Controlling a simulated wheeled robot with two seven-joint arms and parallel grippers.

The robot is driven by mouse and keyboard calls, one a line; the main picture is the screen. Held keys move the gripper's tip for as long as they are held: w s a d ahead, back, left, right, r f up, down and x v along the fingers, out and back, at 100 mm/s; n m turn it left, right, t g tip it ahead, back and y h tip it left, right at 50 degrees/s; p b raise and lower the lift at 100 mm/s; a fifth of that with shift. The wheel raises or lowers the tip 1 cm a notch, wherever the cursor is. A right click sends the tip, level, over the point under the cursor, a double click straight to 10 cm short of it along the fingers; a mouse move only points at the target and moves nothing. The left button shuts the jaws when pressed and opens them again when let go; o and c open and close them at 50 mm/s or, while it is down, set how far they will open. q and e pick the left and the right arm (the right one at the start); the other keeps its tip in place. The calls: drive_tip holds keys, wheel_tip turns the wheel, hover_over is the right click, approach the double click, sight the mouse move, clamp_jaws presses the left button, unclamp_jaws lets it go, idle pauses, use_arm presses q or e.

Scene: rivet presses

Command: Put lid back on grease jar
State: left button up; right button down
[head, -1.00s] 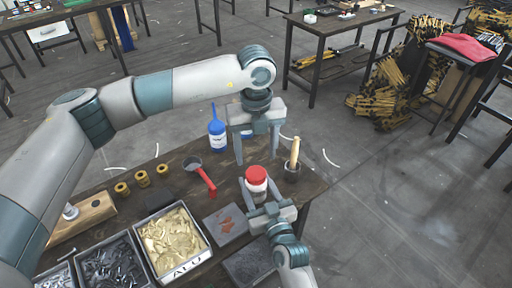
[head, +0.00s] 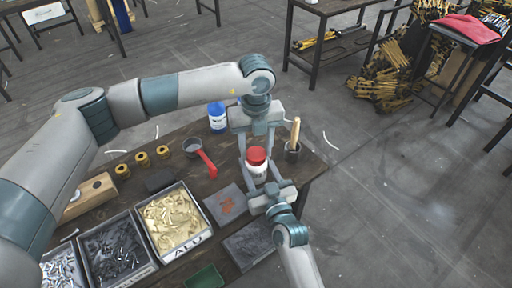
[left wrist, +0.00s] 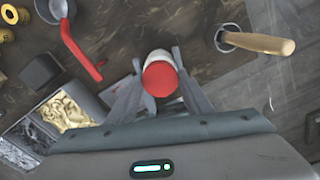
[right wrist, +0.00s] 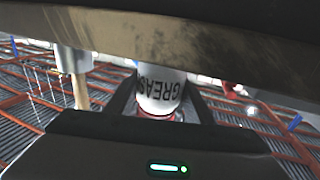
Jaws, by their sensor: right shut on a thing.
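The grease jar (head: 257,170) is white with a red lid (head: 257,155) on its top. My right gripper (head: 268,188) is shut on the jar; the right wrist view shows the jar's GREASE label (right wrist: 161,88) upside down. My left gripper (head: 257,150) is above the jar, with its fingers open on either side of the lid. In the left wrist view the lid (left wrist: 160,79) shows between these fingers, with gaps beside it. I cannot tell whether the lid is tightened.
A pot with a wooden-handled brush (head: 293,150) stands right of the jar. A red-handled ladle (head: 205,162), a blue bottle (head: 217,117), a stained slab (head: 226,204) and a bin of brass-coloured parts (head: 172,222) are left. The bench's right edge is close.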

use_arm(q)
drive_tip(key=c, duration=0.6)
drive_tip(key=shift+m, duration=0.3)
drive_tip(key=m, duration=0.4)
drive_tip(key=shift+m, duration=0.4)
drive_tip(key=m, duration=0.5)
drive_tip(key=shift+m, duration=0.4)
drive_tip(key=m, duration=1.3)
drive_tip(key=o, duration=1.2)
drive_tip(key=shift+o, duration=0.2)
drive_tip(key=shift+r, duration=0.1)
